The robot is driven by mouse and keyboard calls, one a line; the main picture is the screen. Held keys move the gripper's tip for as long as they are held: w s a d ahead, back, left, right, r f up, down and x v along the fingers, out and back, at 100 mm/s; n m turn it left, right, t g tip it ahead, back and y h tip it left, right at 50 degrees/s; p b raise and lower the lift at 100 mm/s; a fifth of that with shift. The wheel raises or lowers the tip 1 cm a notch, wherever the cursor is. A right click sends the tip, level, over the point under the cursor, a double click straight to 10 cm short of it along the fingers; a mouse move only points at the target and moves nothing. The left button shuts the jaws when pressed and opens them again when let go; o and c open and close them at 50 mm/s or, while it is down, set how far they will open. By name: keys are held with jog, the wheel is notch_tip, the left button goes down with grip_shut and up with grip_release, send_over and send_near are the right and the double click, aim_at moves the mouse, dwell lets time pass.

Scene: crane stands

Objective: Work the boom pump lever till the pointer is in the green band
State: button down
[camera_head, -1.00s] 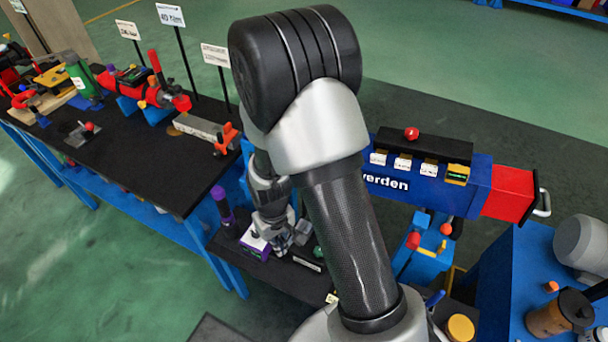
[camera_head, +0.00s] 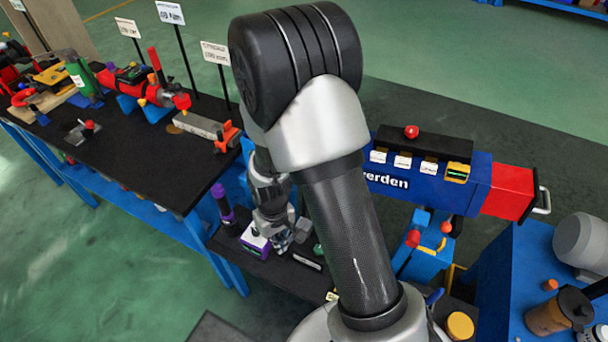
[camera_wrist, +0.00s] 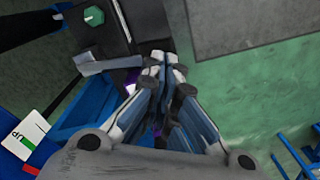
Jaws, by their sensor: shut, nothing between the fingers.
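My gripper (camera_head: 281,246) is shut and empty, pointing down at the low black shelf, beside a white and purple box (camera_head: 255,242). In the wrist view its fingers (camera_wrist: 165,68) are together, with a grey bar (camera_wrist: 108,64) just left of the tips. I cannot tell whether they touch it. An upright lever with a purple grip (camera_head: 220,198) stands left of the gripper. I cannot tell for sure which part is the boom pump lever. A small dial with green (camera_head: 457,170) sits on the blue boom; its pointer is too small to read.
A green knob (camera_wrist: 93,15) sits on the shelf near the gripper. The black-topped bench (camera_head: 150,165) at left carries several fixtures. A blue stand with red and yellow handles (camera_head: 428,247) is at right. Green floor (camera_head: 110,250) is open in front.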

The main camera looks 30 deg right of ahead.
jog(key=shift+f, duration=0.15)
jog(key=shift+f+b, duration=3.6)
jog(key=shift+f, duration=1.15)
notch_tip(320, 180, up, 10)
jog(key=p, duration=0.7)
jog(key=shift+f, duration=0.15)
dwell(0.7)
dwell(1.1)
